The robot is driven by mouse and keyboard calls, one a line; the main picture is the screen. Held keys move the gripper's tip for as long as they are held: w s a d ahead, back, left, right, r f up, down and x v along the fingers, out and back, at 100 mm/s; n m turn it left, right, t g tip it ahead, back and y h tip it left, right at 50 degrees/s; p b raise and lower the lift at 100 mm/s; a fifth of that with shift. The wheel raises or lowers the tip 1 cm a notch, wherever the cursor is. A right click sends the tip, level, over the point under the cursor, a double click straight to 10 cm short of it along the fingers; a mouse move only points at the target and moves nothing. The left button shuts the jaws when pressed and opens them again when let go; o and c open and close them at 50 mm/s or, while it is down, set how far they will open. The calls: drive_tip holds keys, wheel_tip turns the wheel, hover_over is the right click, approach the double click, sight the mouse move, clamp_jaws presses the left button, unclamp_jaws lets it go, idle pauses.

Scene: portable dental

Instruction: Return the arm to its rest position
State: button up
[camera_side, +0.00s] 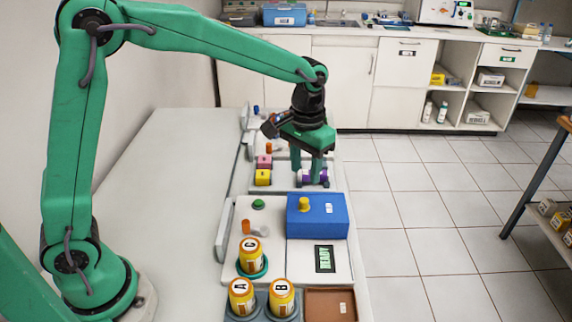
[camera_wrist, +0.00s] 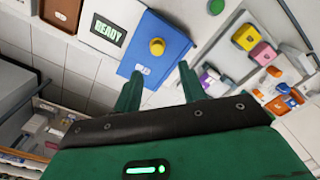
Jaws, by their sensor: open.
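My gripper (camera_side: 312,170) hangs from the green arm, pointing down over the far part of the bench. Its two fingers also show apart in the wrist view (camera_wrist: 160,90), with nothing between them. In the side view a purple-and-white item (camera_side: 318,177) lies behind or beside the fingers. In the wrist view the purple item (camera_wrist: 207,80) is right of the fingers, so it appears outside them. The arm reaches out from its base at the left.
A blue box (camera_side: 325,222) with a yellow knob stands nearer. A READY display (camera_side: 325,259) and orange jars A (camera_side: 242,297), B (camera_side: 282,298) and C (camera_side: 250,257) are in front. Yellow (camera_side: 263,178) and pink (camera_side: 264,162) blocks lie left of the gripper. The left bench surface (camera_side: 165,190) is clear.

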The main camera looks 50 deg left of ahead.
drive_tip(key=shift+s+a+r, duration=0.2)
drive_tip(key=shift+s+r, duration=0.05)
drive_tip(key=shift+r, duration=0.1)
drive_tip(key=s+a+r+t, duration=0.2)
drive_tip(key=s+a, duration=0.3)
drive_tip(key=s, duration=0.5)
drive_tip(key=s+a+r+t, duration=0.3)
drive_tip(key=s+a+r, duration=0.1)
drive_tip(key=s, duration=0.7)
drive_tip(key=shift+a+r+t, duration=0.3)
drive_tip(key=shift+a+r, duration=0.05)
drive_tip(key=shift+r, duration=0.35)
